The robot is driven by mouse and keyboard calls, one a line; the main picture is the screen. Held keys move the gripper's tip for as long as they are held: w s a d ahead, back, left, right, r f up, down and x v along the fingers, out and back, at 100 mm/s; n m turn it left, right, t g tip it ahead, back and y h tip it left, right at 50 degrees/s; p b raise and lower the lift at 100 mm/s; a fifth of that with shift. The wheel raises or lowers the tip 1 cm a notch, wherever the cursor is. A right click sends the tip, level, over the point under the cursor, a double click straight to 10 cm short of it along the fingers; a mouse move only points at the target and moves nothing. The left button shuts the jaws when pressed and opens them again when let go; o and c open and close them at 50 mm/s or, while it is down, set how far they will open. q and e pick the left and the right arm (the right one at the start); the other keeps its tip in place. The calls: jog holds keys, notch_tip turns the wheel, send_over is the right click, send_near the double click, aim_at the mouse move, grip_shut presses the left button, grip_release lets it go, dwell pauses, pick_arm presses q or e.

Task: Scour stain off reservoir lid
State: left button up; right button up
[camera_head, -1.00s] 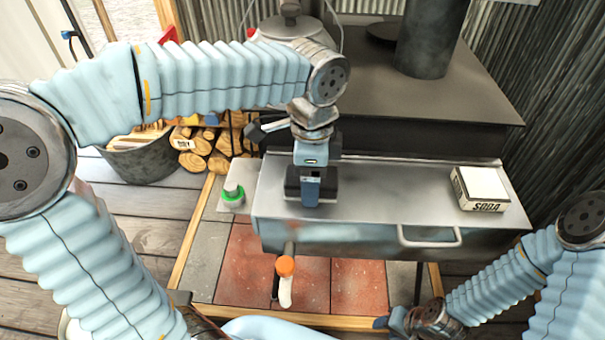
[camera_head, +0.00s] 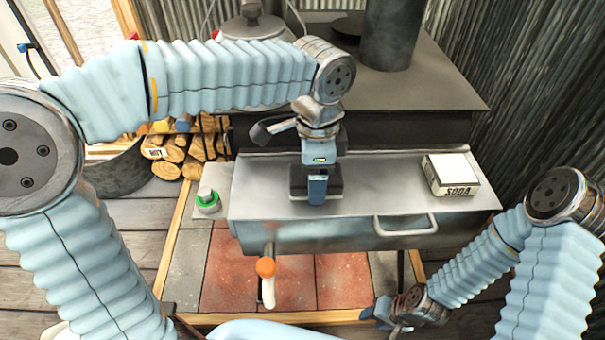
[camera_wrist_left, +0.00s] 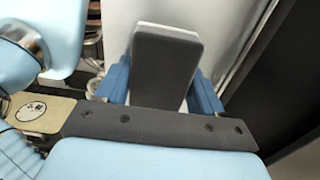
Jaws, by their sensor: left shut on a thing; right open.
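The reservoir lid (camera_head: 385,195) is the flat grey metal top in front of the stove, seen in the head view. My left gripper (camera_head: 317,190) points down over the middle of the lid, shut on a dark scouring block. In the left wrist view the dark grey block (camera_wrist_left: 165,68) with a pale edge sits between the blue fingers. The block appears low at the lid; contact is unclear. No distinct stain shows on the visible lid top; the area under the block is hidden. My right gripper (camera_head: 385,312) is open and empty at the lower right, below the reservoir.
A SODA box (camera_head: 450,174) stands on the lid's right part. A handle (camera_head: 405,228) juts from the reservoir front, with an orange-topped tap (camera_head: 266,268) left of it. A green-ringed object (camera_head: 208,203) stands left of the lid. The stove (camera_head: 430,80) is behind.

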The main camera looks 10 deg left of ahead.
aim_at(297, 164)
pick_arm(q)
jog(key=shift+w+d, duration=0.15)
jog(key=shift+d, duration=0.4)
jog(key=shift+w+a, duration=0.2)
jog(key=shift+w, duration=0.4)
jog(key=shift+w+a, duration=0.2)
jog(key=shift+w, duration=0.4)
jog(key=shift+s+a, duration=0.2)
jog(key=shift+a, duration=0.45)
jog(key=shift+s+a, duration=0.2)
jog(key=shift+a, duration=0.5)
jog(key=shift+s+a, duration=0.2)
jog(key=shift+a, duration=0.45)
jog(key=shift+s+a, duration=0.3)
jog(key=shift+a, duration=0.7)
jog(key=shift+s+a, duration=0.25)
jog(key=shift+a, duration=0.75)
